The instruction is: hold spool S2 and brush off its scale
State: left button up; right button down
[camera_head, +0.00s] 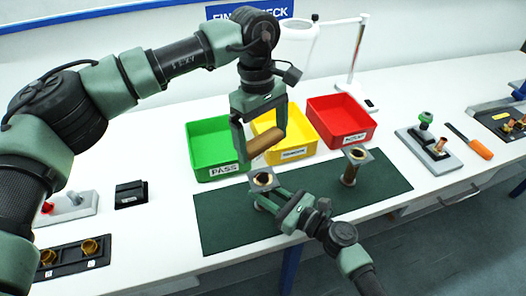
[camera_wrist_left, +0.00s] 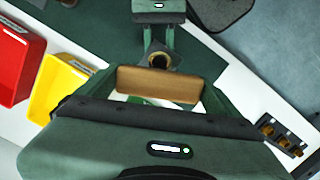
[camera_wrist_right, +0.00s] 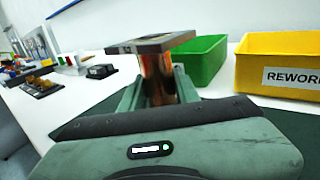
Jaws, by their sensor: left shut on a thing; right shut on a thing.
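A spool (camera_head: 262,179) with a grey square flange and a copper-coloured barrel is held upright in my right gripper (camera_head: 268,195), which is shut on its barrel. Its barrel (camera_wrist_right: 158,78) shows close up in the right wrist view, brown and reddish. My left gripper (camera_head: 264,150) is shut on a brush with a wooden block (camera_head: 266,146), just above and behind the spool's flange. The wooden block (camera_wrist_left: 160,84) spans the left wrist view, with the flange and its dark hole just beyond. Bristles are not visible. I cannot read a label on the spool.
Another spool (camera_head: 351,168) stands upright on the dark green mat (camera_head: 225,222). Behind the mat are a green PASS bin (camera_head: 205,133), a yellow REWORK bin (camera_head: 290,150) and a red bin (camera_head: 345,138). A grey fixture (camera_head: 425,157) and an orange-handled tool (camera_head: 478,148) lie at right.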

pick_arm(q)
jog(key=n, duration=0.2)
jog(key=f+n, duration=0.1)
jog(key=n, duration=0.3)
jog(key=shift+w+a+f+t, duration=0.15)
jog(key=shift+w+f+t, duration=0.15)
jog(key=shift+w+f, duration=0.05)
jog(key=n, duration=0.2)
jog(key=f+n, duration=0.1)
jog(key=n, duration=0.4)
jog(key=shift+w+a+f+t+h, duration=0.1)
jog(key=shift+w+f+t+h, duration=0.05)
jog(key=shift+w+t+h, duration=0.2)
jog(key=shift+f, duration=0.15)
send_over(263, 172)
jog(key=shift+s+a+f, duration=0.1)
jog(key=shift+a+f, duration=0.05)
jog(key=shift+f, duration=1.1)
jog(key=shift+s+a+f, duration=0.1)
jog(key=shift+a+f, duration=0.05)
jog(key=shift+f, duration=1.1)
jog(key=shift+f, duration=0.4)
